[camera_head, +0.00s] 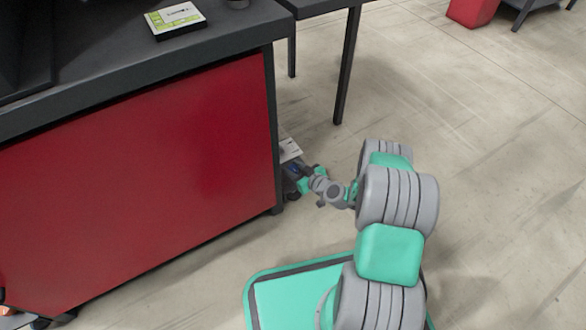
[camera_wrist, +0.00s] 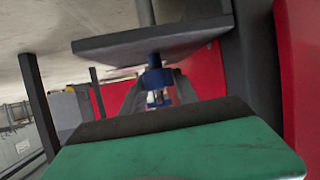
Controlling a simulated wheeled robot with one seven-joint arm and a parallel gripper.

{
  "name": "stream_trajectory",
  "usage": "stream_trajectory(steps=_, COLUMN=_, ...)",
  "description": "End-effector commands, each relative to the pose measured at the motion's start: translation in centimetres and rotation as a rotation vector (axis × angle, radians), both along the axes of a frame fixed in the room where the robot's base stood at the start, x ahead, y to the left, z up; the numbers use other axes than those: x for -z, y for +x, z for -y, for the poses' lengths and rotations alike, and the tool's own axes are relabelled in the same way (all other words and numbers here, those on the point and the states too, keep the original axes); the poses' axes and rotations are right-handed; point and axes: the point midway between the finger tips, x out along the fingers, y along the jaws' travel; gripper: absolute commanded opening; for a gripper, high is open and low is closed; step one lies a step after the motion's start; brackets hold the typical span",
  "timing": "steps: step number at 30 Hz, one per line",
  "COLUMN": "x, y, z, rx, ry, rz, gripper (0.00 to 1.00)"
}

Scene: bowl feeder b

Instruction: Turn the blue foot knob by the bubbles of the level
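The blue foot knob (camera_wrist: 157,78) shows in the wrist view under a flat dark plate, with a thin rod rising above the plate. My gripper (camera_wrist: 159,82) has its two grey fingers on either side of the knob. The knob fills the gap between the fingertips; I cannot tell whether they press on it. More blue shows between the fingers, lower in the picture. In the head view my gripper (camera_head: 298,179) is low by the floor, at the right corner of the red-sided bench, beside a small blue spot. I cannot make out the level or its bubbles in either view.
The bench's red panel (camera_head: 150,185) stands left of my arm. A small white piece (camera_head: 290,150) shows just behind my gripper. A dark table leg (camera_head: 347,70) stands further back. A white-and-green box (camera_head: 175,19) lies on the bench top.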

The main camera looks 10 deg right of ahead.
Motion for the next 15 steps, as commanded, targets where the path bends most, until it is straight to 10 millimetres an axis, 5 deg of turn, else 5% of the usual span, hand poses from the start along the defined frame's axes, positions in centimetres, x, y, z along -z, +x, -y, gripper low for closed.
stream_trajectory(steps=12, x=0.01, y=-0.03, z=0.03, rx=0.000, ry=0.000, rz=0.000, gripper=0.01)
stream_trajectory(steps=15, x=0.01, y=-0.03, z=0.03, rx=0.000, ry=0.000, rz=0.000, gripper=0.00)
